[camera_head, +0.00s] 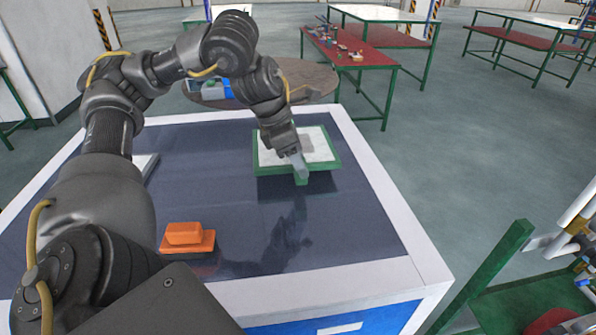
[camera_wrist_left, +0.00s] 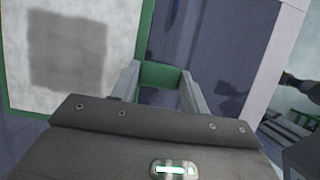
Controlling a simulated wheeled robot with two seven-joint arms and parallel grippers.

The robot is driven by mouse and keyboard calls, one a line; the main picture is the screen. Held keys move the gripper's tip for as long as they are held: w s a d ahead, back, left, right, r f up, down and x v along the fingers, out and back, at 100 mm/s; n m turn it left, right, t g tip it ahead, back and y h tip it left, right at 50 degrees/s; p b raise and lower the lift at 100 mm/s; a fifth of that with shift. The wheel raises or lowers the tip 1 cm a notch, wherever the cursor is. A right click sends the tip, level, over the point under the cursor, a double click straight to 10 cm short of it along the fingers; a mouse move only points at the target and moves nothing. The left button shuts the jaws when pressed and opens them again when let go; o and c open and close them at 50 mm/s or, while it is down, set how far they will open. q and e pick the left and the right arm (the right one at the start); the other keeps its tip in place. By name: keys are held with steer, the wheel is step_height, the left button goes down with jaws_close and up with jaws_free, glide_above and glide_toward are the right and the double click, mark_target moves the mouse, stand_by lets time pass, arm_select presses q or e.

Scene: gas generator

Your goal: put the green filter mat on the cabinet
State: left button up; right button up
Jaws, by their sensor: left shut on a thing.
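The green filter mat (camera_head: 324,143) has a green frame around a pale, whitish pad. It is over the dark top of the cabinet (camera_head: 350,225), near the far right part; I cannot tell whether it touches the surface. My left gripper (camera_head: 301,172) is shut on the green tab at the mat's near edge. In the left wrist view, the fingers (camera_wrist_left: 165,88) are on both sides of the green tab (camera_wrist_left: 160,75), and the mat's pale pad (camera_wrist_left: 25,85) fills the left side with a grey shadow on it. My right gripper is not in view.
An orange block (camera_head: 187,237) sits on the cabinet's near left part. A pale flat thing (camera_head: 146,163) is partly hidden behind my left arm. A round table (camera_head: 315,82) stands behind the cabinet, and a red bench (camera_head: 375,57) beyond it. The cabinet's near right top is clear.

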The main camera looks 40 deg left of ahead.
arm_select(q)
steer(key=f, duration=0.1)
steer(key=f+b, duration=0.1)
steer(key=f, duration=0.1)
steer(key=shift+w+f, duration=0.2)
steer(key=shift+w, duration=0.15)
steer(key=shift+f, duration=0.1)
steer(key=shift+s+a, duration=0.1)
steer(key=shift+s, duration=0.05)
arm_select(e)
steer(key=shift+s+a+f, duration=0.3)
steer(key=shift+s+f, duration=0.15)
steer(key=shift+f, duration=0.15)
arm_select(q)
steer(key=o, duration=1.2)
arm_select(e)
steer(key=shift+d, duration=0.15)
